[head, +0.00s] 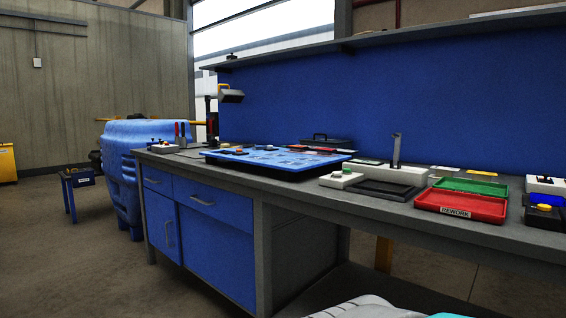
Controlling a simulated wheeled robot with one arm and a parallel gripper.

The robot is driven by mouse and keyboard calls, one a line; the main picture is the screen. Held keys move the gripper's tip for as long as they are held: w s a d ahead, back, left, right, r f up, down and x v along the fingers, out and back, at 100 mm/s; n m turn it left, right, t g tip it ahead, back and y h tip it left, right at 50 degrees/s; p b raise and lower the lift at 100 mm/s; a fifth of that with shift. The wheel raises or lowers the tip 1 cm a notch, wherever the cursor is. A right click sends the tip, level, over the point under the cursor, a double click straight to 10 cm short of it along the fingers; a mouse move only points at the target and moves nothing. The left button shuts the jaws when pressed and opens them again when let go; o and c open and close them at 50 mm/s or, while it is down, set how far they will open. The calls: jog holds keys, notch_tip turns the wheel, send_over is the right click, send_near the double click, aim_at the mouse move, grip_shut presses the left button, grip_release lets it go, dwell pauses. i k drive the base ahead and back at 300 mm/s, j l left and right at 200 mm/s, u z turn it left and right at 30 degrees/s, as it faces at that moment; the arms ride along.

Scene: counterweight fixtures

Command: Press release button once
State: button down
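A white box (340,181) with a small round button-like top (337,174) stands near the front of the workbench, right of the blue tray. At the far right, a dark blue box (543,215) carries a yellow round knob or button (544,207). Behind it is a white block (546,186) with another small yellow round part on top. No label shows which of these is the release button. My gripper is not in this view, so its opening and place are hidden.
The grey workbench (300,208) has a large blue tray (278,158), a black shallow tray (375,189), a red REWORK tray (461,206), a green tray (470,187) and a white block with an upright post (396,150). A shelf (420,32) overhangs.

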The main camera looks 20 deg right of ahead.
aim_at(541, 207)
jog(key=z, duration=2.25)
